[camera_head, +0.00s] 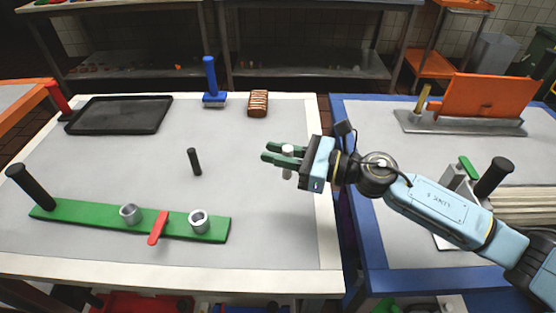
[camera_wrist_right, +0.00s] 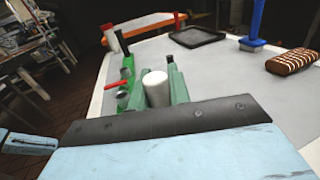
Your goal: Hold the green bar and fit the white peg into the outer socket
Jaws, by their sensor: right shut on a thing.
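The green bar (camera_head: 95,214) lies on the near left of the light table. It has a black upright handle (camera_head: 31,187) at its left end, two grey ring sockets and a red lever (camera_head: 158,228) between them. One socket (camera_head: 130,213) is near mid-bar; the other, the outer one (camera_head: 198,221), is near the right end. Both look empty. My right gripper (camera_head: 277,153) is shut on the white peg (camera_head: 287,161), right of and beyond the bar, apart from it. The wrist view shows the peg (camera_wrist_right: 156,88) between the green fingers. My left gripper is out of view.
A dark upright peg (camera_head: 194,161) stands mid-table, behind the bar. A black tray (camera_head: 119,114), a blue-handled tool (camera_head: 211,83) and a striped brown bar (camera_head: 258,103) are at the back. A blue-edged table (camera_head: 356,205) adjoins on the right. Table between peg and bar is clear.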

